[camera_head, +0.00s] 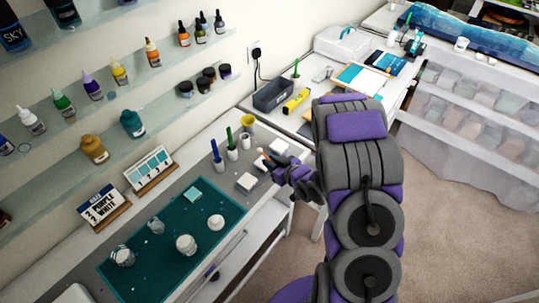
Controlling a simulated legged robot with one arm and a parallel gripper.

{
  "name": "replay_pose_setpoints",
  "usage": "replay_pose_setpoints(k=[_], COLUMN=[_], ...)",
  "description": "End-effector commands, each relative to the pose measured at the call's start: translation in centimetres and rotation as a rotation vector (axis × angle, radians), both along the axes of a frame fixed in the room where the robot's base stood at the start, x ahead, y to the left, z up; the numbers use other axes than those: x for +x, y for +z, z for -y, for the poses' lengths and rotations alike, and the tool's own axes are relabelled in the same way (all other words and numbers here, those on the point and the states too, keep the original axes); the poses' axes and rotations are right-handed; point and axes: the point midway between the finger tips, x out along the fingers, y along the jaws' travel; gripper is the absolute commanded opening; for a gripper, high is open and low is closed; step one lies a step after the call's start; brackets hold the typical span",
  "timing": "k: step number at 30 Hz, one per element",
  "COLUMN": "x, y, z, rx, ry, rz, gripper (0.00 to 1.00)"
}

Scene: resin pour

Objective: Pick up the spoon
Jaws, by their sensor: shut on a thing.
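My gripper (266,158) is over the back right part of the grey work table (222,178), beside the small cups. It is shut on a thin thing, which I take to be the spoon (260,150). Only a small orange-brown bit of it shows at the fingertips, and the rest is hidden or too small to make out. My arm comes in from the right and hides part of the table edge.
A teal mat (160,275) holds jars. Shelves of bottles (93,90) line the wall.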

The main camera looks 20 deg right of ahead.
Motion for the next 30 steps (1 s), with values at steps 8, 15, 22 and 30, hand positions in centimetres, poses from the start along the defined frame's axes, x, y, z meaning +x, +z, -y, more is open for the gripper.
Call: replay_pose_setpoints(k=[8, 15, 22, 30], x=[-0.8, -1.7, -2.3, -2.5], y=[0.6, 0.5, 0.4, 0.3], z=[0.3, 0.4, 0.3, 0.3], rx=[0.001, 0.002, 0.000, 0.000], ry=[0.001, -0.001, -0.003, -0.004], rz=[-0.009, -0.008, -0.003, -0.001], gripper=[0.00, 0.00, 0.00, 0.00])
